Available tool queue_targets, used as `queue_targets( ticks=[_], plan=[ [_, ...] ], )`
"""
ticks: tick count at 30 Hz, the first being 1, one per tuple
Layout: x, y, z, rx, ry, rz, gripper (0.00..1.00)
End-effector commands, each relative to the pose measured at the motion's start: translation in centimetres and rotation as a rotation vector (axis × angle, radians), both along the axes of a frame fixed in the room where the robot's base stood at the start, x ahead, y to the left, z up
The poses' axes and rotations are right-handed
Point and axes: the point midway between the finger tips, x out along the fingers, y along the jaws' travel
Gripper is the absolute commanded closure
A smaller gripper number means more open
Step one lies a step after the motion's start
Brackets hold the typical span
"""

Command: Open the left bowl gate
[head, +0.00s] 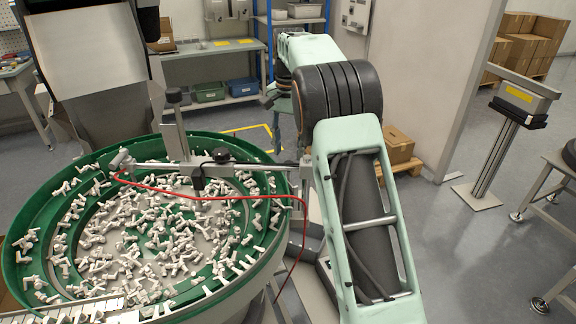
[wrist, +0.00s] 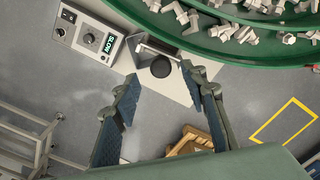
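The green bowl (head: 14,262), full of white branched parts, stands at the left in the head view. Its green wall (wrist: 225,48) crosses the top right of the wrist view. A round black knob (wrist: 160,67) on a pale bracket sits just outside this wall; it appears to be the gate's handle, but whether the gate is open or shut cannot be told. My gripper (wrist: 160,78) is open, with one finger to each side of the knob in the picture. No contact shows, and the depth between them is unclear. In the head view my arm hides the gate area.
A control box (wrist: 90,38) with a dial and a green SLOW label is left of the knob. A metal bar and red cable (head: 240,196) cross above the bowl. A cardboard box (head: 397,147) lies on a pallet behind my arm. Floor at right is partly free.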

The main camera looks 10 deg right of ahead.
Motion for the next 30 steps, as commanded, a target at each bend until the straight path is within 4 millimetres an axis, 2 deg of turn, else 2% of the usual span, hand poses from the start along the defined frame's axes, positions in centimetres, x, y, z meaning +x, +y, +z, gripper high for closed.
queue_targets(
  ticks=[3,9,14,22,30],
  plan=[
    [-0.1,0.0,-2.5,0.0,0.004,0.0,0.6],
    [0.0,0.0,-5.2,0.0,0.0,0.0,0.6],
    [0.0,0.0,-6.1,0.0,-0.001,0.0,0.6],
    [0.0,0.0,-6.2,0.0,-0.001,0.0,0.6],
    [0.0,0.0,-6.2,0.0,-0.001,0.0,0.9]
  ],
)
